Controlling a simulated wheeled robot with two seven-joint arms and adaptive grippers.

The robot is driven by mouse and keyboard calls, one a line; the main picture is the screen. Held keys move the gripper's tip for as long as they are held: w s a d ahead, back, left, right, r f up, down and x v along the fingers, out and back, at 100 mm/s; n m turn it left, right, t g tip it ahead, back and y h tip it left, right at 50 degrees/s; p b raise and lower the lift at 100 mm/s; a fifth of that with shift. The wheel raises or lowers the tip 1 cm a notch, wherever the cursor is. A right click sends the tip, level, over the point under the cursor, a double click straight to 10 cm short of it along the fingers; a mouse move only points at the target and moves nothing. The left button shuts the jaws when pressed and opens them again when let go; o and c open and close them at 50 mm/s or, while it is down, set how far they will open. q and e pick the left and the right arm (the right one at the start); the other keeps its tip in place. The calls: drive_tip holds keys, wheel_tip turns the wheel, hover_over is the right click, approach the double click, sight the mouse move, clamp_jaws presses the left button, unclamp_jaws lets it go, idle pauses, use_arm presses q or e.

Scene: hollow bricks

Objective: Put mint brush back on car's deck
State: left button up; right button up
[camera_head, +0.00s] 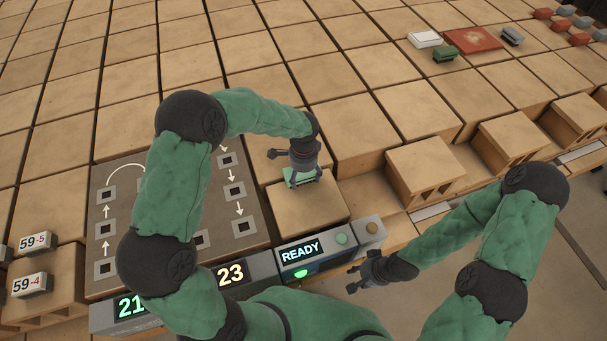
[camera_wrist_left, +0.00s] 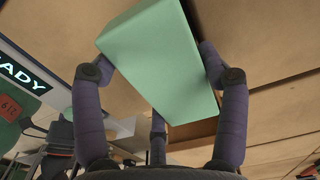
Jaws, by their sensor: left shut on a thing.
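The mint brush (camera_wrist_left: 160,55) looks like a pale green block between the fingers in the left wrist view. My left gripper (camera_head: 303,168) is shut on it. In the head view the brush (camera_head: 299,181) shows as a small mint strip under the gripper, over a tan brick top (camera_head: 308,213). I cannot tell whether it touches that top. My right gripper (camera_head: 366,272) is empty, its fingers apart, near the right end of the console. I cannot tell which surface is the car's deck.
A grey board (camera_head: 167,253) with arrows and dark square sockets lies left. The console (camera_head: 314,251) reads READY. A red-brown plate (camera_head: 472,40) stands far right, with a white block (camera_head: 425,39), a green block (camera_head: 445,54) and a grey block (camera_head: 512,36) around it. Open gaps separate the bricks at right.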

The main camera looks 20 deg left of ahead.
use_arm(q)
drive_tip(key=shift+f+b, duration=0.4)
drive_tip(key=shift+f, duration=0.2)
drive_tip(key=o, duration=1.3)
